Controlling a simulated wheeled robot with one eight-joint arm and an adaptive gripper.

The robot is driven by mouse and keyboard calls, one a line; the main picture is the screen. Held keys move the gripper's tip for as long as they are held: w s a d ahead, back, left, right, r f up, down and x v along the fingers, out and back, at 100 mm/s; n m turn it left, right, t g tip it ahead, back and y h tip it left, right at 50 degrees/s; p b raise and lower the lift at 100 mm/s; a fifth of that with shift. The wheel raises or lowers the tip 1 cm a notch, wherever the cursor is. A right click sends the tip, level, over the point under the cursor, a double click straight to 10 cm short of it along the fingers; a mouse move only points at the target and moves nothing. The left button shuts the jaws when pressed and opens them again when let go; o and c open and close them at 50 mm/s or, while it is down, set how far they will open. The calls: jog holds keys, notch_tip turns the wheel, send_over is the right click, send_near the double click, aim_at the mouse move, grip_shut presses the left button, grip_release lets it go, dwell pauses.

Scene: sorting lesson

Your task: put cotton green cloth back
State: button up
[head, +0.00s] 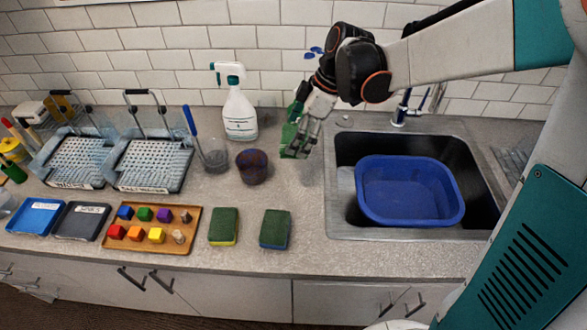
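My gripper (308,124) hangs over the counter just left of the sink, fingers pointing down. A bright green piece that looks like the green cloth (290,138) shows at its fingers, with more green higher up along its left side. The fingers appear closed on it, though they partly hide it. It hangs near or just above the counter; I cannot tell whether it touches.
A sink holds a blue basin (410,190). Left of my gripper stand a dark cup (252,167), a clear beaker and a spray bottle (239,112). Two green sponges (224,226) (274,229), a block tray (190,243), two small trays and two racks sit further left.

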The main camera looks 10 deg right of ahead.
aim_at(292, 180)
notch_tip(292, 180, down, 15)
jog(key=b, duration=0.4)
jog(key=shift+r, duration=0.2)
jog(key=o, duration=0.7)
jog(key=w+p+v, duration=0.1)
jog(key=p+v, duration=0.3)
jog(key=v, duration=0.8)
jog(key=shift+s+d+r+m+t+h, duration=0.9)
jog(key=shift+s+r+m, duration=0.65)
jog(key=shift+s+m, duration=1.4)
jog(key=shift+s+d+r+m+t+h, duration=0.55)
jog(key=shift+s+d+r+m+t, duration=0.8)
jog(key=shift+s+m, duration=1.55)
jog(key=shift+s+d+r+m+t+h, duration=0.85)
jog(key=shift+s+r+m, duration=1.05)
jog(key=shift+s, duration=1.9)
